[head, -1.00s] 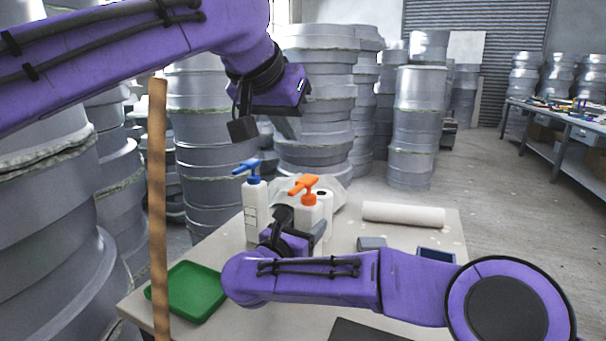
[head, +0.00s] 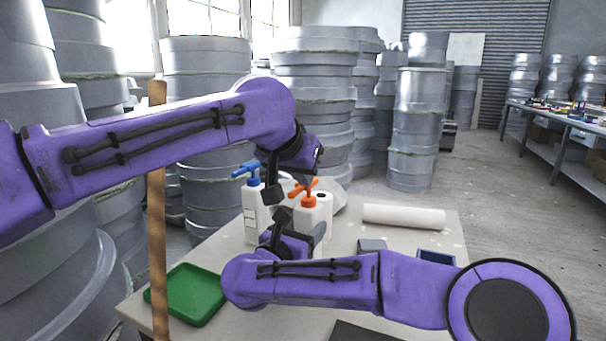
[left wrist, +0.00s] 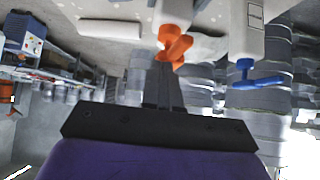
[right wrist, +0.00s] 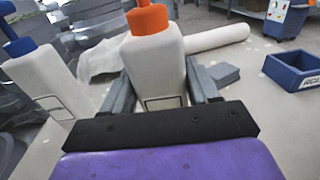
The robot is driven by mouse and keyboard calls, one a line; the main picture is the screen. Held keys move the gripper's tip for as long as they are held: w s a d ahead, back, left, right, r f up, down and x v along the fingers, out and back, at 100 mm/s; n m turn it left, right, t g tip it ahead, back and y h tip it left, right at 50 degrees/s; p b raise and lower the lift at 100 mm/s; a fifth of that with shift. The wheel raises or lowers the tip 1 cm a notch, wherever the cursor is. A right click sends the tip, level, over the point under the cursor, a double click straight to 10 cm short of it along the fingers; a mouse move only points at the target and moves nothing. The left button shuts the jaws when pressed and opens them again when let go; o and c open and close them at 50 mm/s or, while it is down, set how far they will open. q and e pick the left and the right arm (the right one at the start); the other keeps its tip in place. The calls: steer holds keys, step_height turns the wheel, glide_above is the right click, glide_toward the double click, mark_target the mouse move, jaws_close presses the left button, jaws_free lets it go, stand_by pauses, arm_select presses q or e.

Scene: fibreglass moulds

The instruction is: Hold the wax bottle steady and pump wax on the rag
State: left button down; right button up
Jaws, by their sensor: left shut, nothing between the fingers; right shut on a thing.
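A white bottle with an orange pump head (head: 309,200) stands on the table; its body shows in the right wrist view (right wrist: 152,65). My right gripper (head: 284,226) is shut on this bottle's body, one finger on each side, and the bottle looks upright. My left gripper (head: 296,188) is shut and empty, just above and beside the orange pump head. In the left wrist view its closed fingertips (left wrist: 164,68) are right at the orange pump (left wrist: 174,46); contact is unclear. A pale crumpled cloth (head: 340,196), possibly the rag, lies behind the bottles, partly hidden.
A white bottle with a blue pump (head: 250,205) stands close on the left. A white roll (head: 404,216), a grey block (head: 371,245) and a blue box (right wrist: 295,72) lie to the right. A green tray (head: 190,295) is front left; a wooden post (head: 157,230) rises beside it.

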arm_select(q)
steer(key=shift+f, duration=1.35)
steer(key=w+d+r+v, duration=0.1)
steer(key=w+r+v, duration=0.1)
steer(key=v, duration=1.1)
steer(key=shift+r, duration=0.15)
steer(key=shift+w+r, duration=0.1)
steer(key=shift+r, duration=1.05)
